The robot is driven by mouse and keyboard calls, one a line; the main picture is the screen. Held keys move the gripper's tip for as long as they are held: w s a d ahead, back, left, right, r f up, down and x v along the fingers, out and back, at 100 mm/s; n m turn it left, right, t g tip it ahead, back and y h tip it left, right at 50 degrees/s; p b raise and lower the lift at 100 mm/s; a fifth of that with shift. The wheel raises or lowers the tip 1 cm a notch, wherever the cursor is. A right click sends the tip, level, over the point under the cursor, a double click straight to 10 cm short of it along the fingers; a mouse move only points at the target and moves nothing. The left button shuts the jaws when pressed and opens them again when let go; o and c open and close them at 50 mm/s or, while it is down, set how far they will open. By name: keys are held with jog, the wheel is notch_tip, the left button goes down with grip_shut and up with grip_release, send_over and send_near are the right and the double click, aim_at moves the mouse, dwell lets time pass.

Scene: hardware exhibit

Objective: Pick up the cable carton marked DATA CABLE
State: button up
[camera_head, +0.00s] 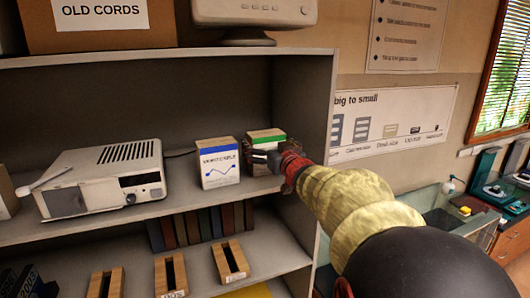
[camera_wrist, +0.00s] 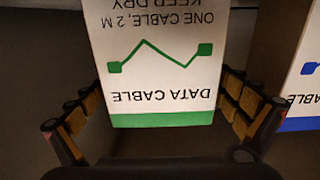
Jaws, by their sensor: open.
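The DATA CABLE carton (camera_head: 264,136) is white with a green band and stands on the upper shelf. In the head view my gripper hides much of its front. In the wrist view the carton (camera_wrist: 160,70) appears upside down, with a green zigzag line and readable lettering. My gripper (camera_head: 270,158) is open at its front. In the wrist view, the fingers of my gripper (camera_wrist: 163,100) lie on either side of the carton, with a visible gap on the left and a narrower one on the right.
A similar white carton with a blue band (camera_head: 218,165) stands close on the left; it also shows in the wrist view (camera_wrist: 302,85). A beige device (camera_head: 105,180) stands further left. The shelf's side wall (camera_head: 303,110) is close on the right. Wooden holders (camera_head: 230,262) stand below.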

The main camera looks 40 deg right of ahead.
jog(key=shift+s+a+r, duration=0.1)
jog(key=shift+a, duration=0.05)
jog(key=shift+c, duration=0.4)
jog(key=c, duration=1.2)
jog(key=shift+c, duration=0.2)
